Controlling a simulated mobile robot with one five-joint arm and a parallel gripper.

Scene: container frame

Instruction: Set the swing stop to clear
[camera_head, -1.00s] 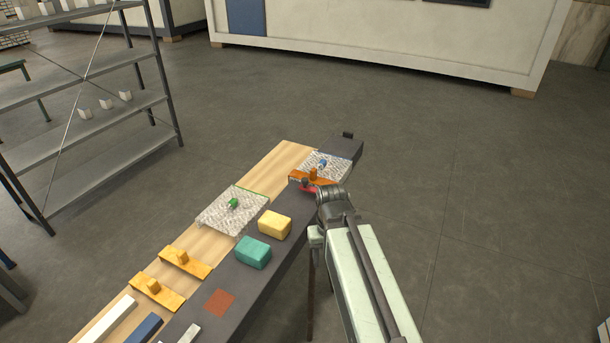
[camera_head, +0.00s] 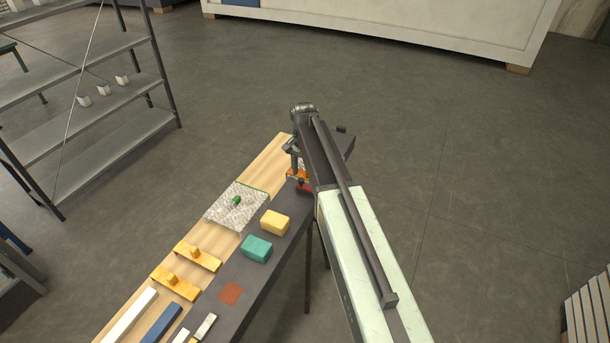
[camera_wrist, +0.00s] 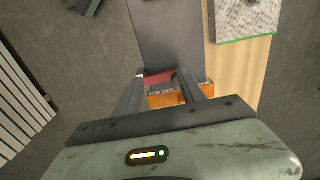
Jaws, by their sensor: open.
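The swing stop looks to be the orange bar (camera_head: 296,174) near the far end of the narrow bench, beside a red patch (camera_head: 304,187). My arm and gripper hide most of it, and its exact angle cannot be told. In the wrist view the orange piece (camera_wrist: 178,95) shows between and below my fingers, with the red patch (camera_wrist: 158,78) just beyond it. My gripper (camera_wrist: 161,75) is open over this spot with nothing visibly held. Whether a finger touches the stop cannot be told.
A grey shelf (camera_head: 130,140) stands left. The floor beyond is clear.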

